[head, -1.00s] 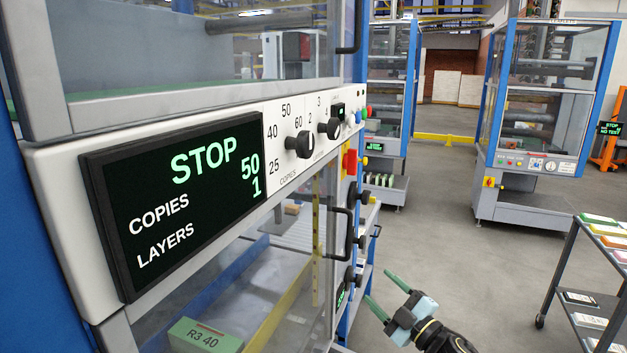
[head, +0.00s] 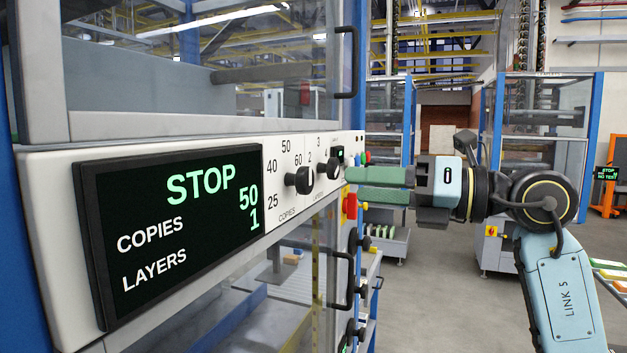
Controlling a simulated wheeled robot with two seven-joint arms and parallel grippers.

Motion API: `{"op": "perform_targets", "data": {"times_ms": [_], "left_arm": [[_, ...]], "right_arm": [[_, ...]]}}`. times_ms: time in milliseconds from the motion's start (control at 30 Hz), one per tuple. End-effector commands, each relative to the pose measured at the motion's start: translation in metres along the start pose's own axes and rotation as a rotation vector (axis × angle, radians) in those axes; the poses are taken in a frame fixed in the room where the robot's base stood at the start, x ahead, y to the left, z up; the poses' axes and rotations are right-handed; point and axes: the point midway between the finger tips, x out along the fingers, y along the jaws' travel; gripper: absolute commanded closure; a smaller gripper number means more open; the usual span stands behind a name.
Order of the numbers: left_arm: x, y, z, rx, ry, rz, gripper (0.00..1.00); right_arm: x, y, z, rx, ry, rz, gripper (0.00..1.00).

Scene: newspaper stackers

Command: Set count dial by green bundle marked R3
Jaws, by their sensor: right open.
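The black COPIES dial (head: 299,181) sits on the white panel, ringed by the marks 25, 40, 50 and 60. The black LAYERS dial (head: 328,168) is beside it on the right. The display (head: 170,230) reads STOP, COPIES 50, LAYERS 1. My right gripper (head: 355,184) is open and empty. Its green fingers point left towards the panel, just right of the LAYERS dial and apart from the COPIES dial. The green bundle marked R3 is out of view now. My left gripper is not in view.
Coloured buttons (head: 366,158) and a red switch (head: 350,204) lie close to my right fingers. A black door handle (head: 346,62) juts out above, with further handles and knobs below. Open floor (head: 430,300) lies right of the machine.

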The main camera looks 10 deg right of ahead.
Motion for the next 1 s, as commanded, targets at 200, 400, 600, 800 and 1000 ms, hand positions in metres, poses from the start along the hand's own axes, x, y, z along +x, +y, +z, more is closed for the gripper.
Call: {"op": "perform_targets", "data": {"times_ms": [200,400,600,800,1000], "left_arm": [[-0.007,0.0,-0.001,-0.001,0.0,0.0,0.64],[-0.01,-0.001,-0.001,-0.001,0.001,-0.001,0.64],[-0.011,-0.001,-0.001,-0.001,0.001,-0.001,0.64],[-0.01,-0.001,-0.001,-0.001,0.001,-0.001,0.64],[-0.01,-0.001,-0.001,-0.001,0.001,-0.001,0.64]], "right_arm": [[0.047,0.002,0.001,0.003,0.0,0.005,0.41],[0.075,0.001,0.001,0.001,0.0,0.004,0.41],[0.085,0.0,0.0,0.0,0.0,0.002,0.41],[0.086,0.0,0.0,0.0,0.0,0.002,0.41],[0.085,0.0,0.0,0.0,0.0,0.002,0.61]]}}
